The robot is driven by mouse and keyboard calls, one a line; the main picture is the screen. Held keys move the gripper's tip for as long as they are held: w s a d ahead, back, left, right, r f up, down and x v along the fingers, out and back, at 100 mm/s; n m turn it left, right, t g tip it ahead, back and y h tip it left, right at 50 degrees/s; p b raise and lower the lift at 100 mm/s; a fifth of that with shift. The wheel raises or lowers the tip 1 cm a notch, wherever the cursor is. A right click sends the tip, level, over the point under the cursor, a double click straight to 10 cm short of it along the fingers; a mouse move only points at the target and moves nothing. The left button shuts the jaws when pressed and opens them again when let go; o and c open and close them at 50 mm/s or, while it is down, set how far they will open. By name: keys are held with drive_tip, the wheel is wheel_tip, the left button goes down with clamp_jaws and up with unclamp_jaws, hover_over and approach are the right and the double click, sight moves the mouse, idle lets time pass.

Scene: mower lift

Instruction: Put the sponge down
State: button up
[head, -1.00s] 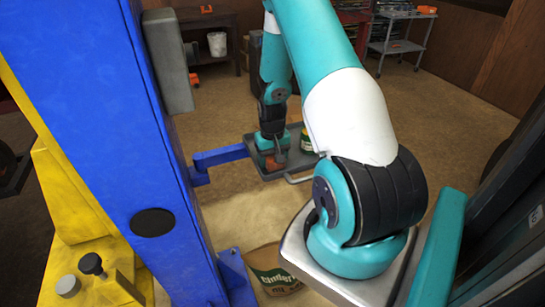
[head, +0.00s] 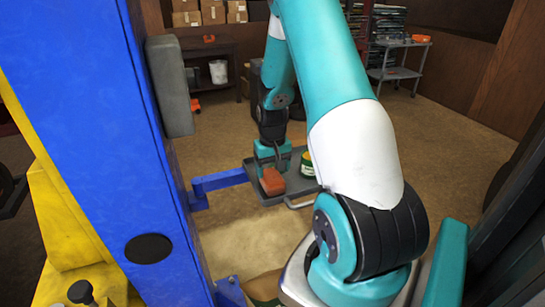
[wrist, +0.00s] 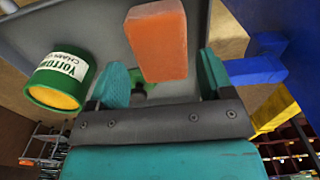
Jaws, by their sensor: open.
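The orange sponge (head: 272,182) lies on the grey tray (head: 292,198) in the head view. It also shows in the wrist view (wrist: 157,42), just beyond the fingertips and apart from both fingers. My gripper (head: 271,163) is just above the sponge, open and empty. In the wrist view the two teal fingers of my gripper (wrist: 163,68) stand wide apart with a gap between them. The underside of the sponge is hidden.
A green tin with a white label (head: 308,164) stands on the tray to the right of the sponge. A blue arm (head: 218,181) reaches the tray from the blue post (head: 95,120). A dark bench (head: 212,68) and a grey cart (head: 400,60) stand at the back.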

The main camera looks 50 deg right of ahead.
sight(273, 177)
wheel_tip(273, 177, up, 6)
drive_tip(key=shift+r+b, duration=0.2)
drive_tip(key=shift+b, duration=0.3)
drive_tip(key=a+r+n+t+y, duration=0.1)
drive_tip(key=a+r+n, duration=0.35)
drive_tip(key=a, duration=0.75)
drive_tip(key=a+r+n+y, duration=0.1)
drive_tip(key=a+r+n, duration=0.35)
drive_tip(key=a, duration=0.75)
drive_tip(key=s+a+r+n+y, duration=0.1)
drive_tip(key=s+a+r+n, duration=0.1)
drive_tip(key=s+a, duration=0.5)
drive_tip(key=s+a+r+n+g+y, duration=0.1)
drive_tip(key=s+a+r+n, duration=0.1)
drive_tip(key=s+a+r, duration=0.2)
drive_tip(key=s+a, duration=0.3)
drive_tip(key=s, duration=0.1)
drive_tip(key=shift+a, duration=0.15)
drive_tip(key=shift+f, duration=0.1)
drive_tip(key=shift+c, duration=0.2)
